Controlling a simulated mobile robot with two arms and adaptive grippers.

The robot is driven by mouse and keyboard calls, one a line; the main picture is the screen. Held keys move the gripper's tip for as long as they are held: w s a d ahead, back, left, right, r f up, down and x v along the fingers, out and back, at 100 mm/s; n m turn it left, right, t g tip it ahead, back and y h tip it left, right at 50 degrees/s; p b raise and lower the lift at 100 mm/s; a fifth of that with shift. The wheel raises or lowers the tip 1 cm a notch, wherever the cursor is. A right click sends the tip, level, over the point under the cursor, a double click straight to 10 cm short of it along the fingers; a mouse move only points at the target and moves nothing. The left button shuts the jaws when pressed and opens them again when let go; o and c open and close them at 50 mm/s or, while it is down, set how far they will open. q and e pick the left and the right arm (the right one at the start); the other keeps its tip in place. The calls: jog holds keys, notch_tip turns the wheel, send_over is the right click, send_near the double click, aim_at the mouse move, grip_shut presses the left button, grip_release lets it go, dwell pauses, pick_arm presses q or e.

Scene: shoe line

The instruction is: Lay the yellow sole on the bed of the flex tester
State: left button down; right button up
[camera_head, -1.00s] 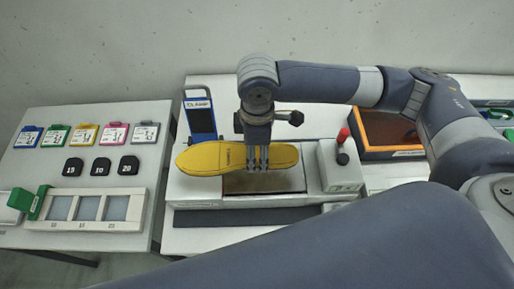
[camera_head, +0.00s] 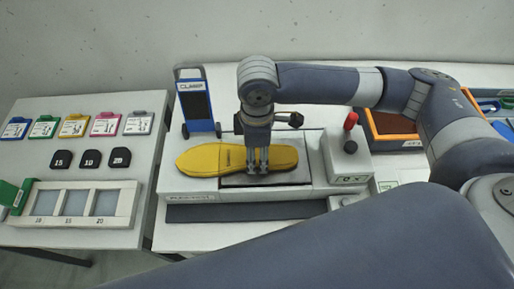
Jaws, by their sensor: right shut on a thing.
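The yellow sole (camera_head: 208,160) lies lengthwise left to right over the flex tester (camera_head: 182,187). Its right part is over the dark bed (camera_head: 290,177), and its left end reaches past the bed over the white housing. My right gripper (camera_head: 257,170) points down from above and is shut on the sole near its middle. The sole looks level and very low over the bed; I cannot tell whether it touches. A blue-framed panel marked CLAMP (camera_head: 197,107) stands upright behind the tester's left side. My left gripper is not in view.
A red-knobbed lever (camera_head: 350,121) stands on the tester's right block. An orange-rimmed tray (camera_head: 395,137) is behind it to the right. On the left table are several coloured tags (camera_head: 74,125), black numbered pieces (camera_head: 91,158) and a white three-window frame (camera_head: 126,206). A dark strip (camera_head: 245,211) lies in front of the tester.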

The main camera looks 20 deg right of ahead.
jog(key=o, duration=1.3)
notch_tip(320, 180, up, 12)
